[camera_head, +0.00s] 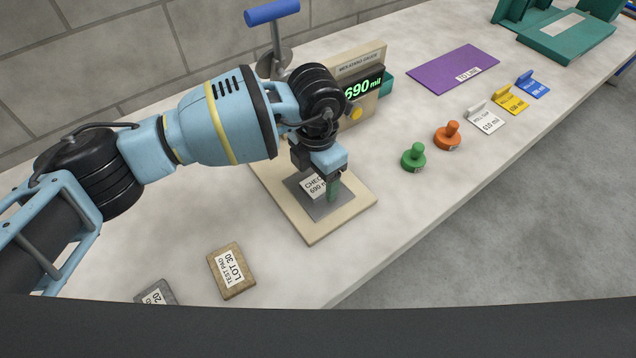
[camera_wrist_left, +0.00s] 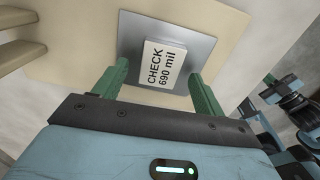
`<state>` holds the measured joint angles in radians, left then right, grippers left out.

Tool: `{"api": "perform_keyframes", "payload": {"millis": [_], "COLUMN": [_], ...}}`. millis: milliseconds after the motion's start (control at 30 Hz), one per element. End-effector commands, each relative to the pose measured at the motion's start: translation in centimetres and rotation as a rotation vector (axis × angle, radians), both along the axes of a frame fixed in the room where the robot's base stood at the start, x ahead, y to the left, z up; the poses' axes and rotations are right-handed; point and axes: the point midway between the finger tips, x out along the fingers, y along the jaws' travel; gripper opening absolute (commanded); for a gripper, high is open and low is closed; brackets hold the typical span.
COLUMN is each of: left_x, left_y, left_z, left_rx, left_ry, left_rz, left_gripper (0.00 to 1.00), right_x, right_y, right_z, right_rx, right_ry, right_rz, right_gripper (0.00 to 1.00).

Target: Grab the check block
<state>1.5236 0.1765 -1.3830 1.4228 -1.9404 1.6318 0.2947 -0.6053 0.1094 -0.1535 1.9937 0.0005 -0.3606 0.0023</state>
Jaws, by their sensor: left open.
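The check block (camera_wrist_left: 165,65) is a small pale block labelled "CHECK 690 mil", lying on a grey metal plate (camera_wrist_left: 203,44). In the head view the check block (camera_head: 313,184) is partly hidden by my left gripper (camera_head: 332,190). In the left wrist view my left gripper (camera_wrist_left: 155,85) is open, with its green fingers apart on either side of the block's near end. The plate sits on the beige base of a gauge whose display (camera_head: 362,87) reads "690 mil".
A brown test pad (camera_head: 231,270) marked "LOT 30" and a grey pad (camera_head: 157,293) lie at the front. Green (camera_head: 414,158) and orange (camera_head: 448,135) knobbed pieces, coloured tags and a purple mat (camera_head: 454,68) are to the right. A blue-handled lever (camera_head: 273,40) stands behind my arm.

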Motion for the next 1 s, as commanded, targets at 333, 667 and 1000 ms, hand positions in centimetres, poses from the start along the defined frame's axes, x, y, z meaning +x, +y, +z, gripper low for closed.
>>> {"api": "perform_keyframes", "payload": {"millis": [333, 667, 1000], "left_x": [-0.03, -0.01, 0.02], "left_y": [0.00, 0.03, 0.02], "left_z": [-1.33, -1.30, -1.16], "left_rx": [0.000, 0.000, 0.000], "left_ry": [0.000, 0.000, -0.001], "left_rz": [-0.001, -0.001, -0.001], "left_gripper": [0.70, 0.26, 0.17], "right_x": [-0.20, -0.28, -0.24], "right_y": [-0.13, -0.20, -0.19], "right_z": [-0.25, -0.33, -0.27], "right_rx": [-0.004, -0.006, -0.005], "right_ry": [0.005, 0.008, 0.006], "right_rz": [0.003, 0.006, 0.005], "right_gripper": [0.00, 0.00, 0.00]}}
